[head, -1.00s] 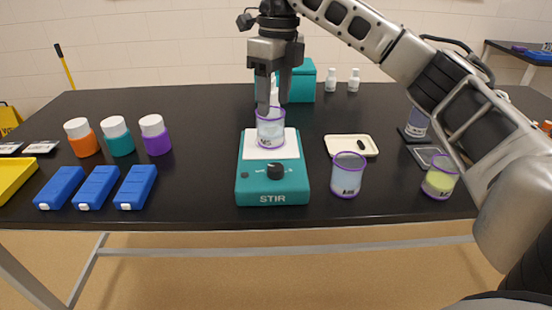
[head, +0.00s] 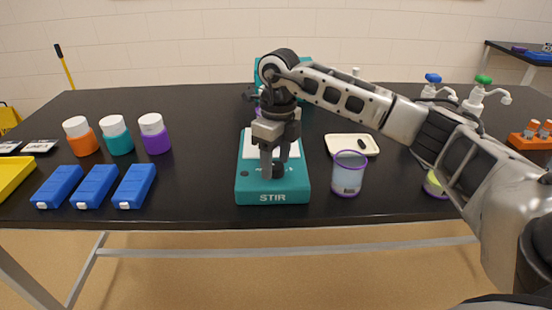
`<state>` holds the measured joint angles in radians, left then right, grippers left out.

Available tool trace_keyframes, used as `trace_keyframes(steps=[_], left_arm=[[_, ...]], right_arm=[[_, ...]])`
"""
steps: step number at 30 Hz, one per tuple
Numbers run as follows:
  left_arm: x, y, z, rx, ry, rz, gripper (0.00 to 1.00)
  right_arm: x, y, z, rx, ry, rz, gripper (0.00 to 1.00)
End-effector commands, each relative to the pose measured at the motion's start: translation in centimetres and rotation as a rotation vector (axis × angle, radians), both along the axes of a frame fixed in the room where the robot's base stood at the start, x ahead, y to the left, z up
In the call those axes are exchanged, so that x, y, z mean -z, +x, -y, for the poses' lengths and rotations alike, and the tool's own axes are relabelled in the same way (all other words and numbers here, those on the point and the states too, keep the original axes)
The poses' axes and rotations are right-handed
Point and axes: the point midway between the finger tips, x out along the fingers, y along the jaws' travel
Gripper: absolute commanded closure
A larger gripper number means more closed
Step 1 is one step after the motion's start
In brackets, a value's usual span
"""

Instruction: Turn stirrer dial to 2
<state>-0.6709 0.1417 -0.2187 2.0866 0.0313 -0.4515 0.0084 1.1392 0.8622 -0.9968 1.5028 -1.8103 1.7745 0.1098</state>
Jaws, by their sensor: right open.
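The teal stirrer (head: 255,196) marked STIR stands near the table's front edge, with a white top plate (head: 251,145). Its black dial (head: 278,171) is on the sloped front, partly covered by my right gripper. My right gripper (head: 275,172) points down, open, with its fingertips close around the dial; I cannot tell if they touch it. The dial's marks and setting are too small and covered to read. My left gripper is out of view.
A purple-rimmed beaker (head: 348,174) stands just right of the stirrer, and a cream tray (head: 352,145) lies behind it. My right arm passes over the right side. Blue boxes (head: 96,186) and capped jars (head: 118,137) stand left; the table between them and the stirrer is clear.

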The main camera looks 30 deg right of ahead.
Motion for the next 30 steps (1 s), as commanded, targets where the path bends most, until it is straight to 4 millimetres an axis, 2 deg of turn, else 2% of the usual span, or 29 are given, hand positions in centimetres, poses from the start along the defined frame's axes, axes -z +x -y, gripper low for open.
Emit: trace_keyframes(steps=[10, 15, 23, 30], left_arm=[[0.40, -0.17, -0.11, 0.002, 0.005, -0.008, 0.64], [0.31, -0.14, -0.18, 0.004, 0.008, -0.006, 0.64], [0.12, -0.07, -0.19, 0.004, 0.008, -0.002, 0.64], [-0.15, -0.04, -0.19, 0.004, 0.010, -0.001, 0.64]], right_arm=[[0.40, -0.01, 0.01, 0.000, 0.000, 0.001, 0.45], [0.38, -0.01, 0.01, 0.000, 0.000, 0.001, 0.90], [0.33, 0.00, 0.00, 0.013, 0.000, 0.000, 0.90], [0.28, 0.00, 0.02, 0.107, 0.001, 0.000, 0.89]])
